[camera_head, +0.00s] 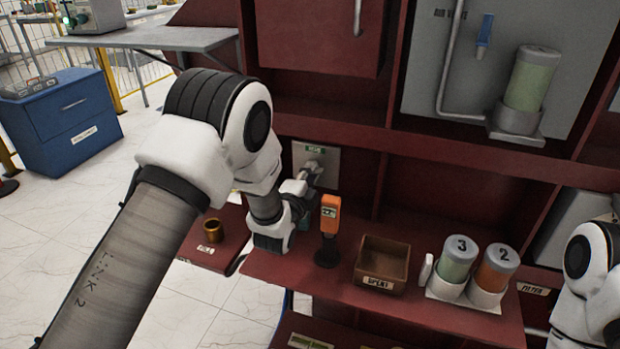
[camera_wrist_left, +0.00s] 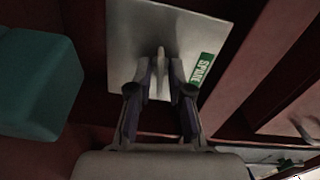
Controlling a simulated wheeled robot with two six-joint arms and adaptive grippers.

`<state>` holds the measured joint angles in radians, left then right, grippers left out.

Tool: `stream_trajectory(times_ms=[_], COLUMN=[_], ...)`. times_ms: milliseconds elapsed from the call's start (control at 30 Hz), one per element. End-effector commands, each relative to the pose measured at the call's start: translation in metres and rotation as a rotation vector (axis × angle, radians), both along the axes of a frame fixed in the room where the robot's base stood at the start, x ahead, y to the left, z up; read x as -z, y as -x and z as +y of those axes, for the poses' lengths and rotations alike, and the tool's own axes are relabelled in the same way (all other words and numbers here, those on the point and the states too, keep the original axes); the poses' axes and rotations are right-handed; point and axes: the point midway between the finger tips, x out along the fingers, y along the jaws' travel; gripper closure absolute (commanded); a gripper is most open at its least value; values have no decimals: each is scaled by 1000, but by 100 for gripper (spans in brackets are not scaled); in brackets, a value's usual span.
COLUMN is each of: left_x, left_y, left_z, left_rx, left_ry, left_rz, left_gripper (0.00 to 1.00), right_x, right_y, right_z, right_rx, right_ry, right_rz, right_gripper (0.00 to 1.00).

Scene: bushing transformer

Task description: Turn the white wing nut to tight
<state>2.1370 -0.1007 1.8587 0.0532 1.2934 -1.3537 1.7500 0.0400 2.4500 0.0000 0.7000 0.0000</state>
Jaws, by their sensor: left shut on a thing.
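The white wing nut (camera_wrist_left: 161,62) stands out from a pale plate (camera_wrist_left: 193,28) with a green label in the left wrist view. My left gripper (camera_wrist_left: 160,88) has its two fingers on either side of the wing nut's wing and is shut on it. In the head view my left gripper (camera_head: 306,182) reaches the same plate (camera_head: 328,165) on the back of the red cabinet. The nut itself is mostly hidden there by the gripper. My right arm shows at the lower right edge of the head view, but its gripper is out of the picture.
An orange device on a stand (camera_head: 330,216) is close to the right of my left wrist. A brown open box (camera_head: 398,252) and numbered canisters (camera_head: 458,258) stand on the red shelf. A teal block (camera_wrist_left: 38,85) is left of the gripper in the wrist view.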

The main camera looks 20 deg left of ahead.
Motion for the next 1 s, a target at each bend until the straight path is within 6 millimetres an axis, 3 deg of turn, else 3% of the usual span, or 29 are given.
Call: stream_trajectory(times_ms=[333, 867, 900, 933, 1000], left_x=[2, 2, 2, 2, 2], left_y=[1, 1, 1, 1, 1], left_z=[0, -1, -1, -1, -1], left_rx=[2, 2, 2, 2, 2], left_ry=[-164, -195, -195, -195, -194], left_rz=[-2, -1, -1, -1, -2], left_gripper=[100, 100, 77, 69, 69], right_x=[8, 9, 9, 9, 9], right_y=[0, 0, 0, 0, 0], right_z=[0, 0, 0, 0, 0], right_rx=[0, 0, 0, 0, 0], right_ry=[0, 0, 0, 0, 0], right_rz=[0, 0, 0, 0, 0], right_gripper=[62, 62, 62, 62, 62])
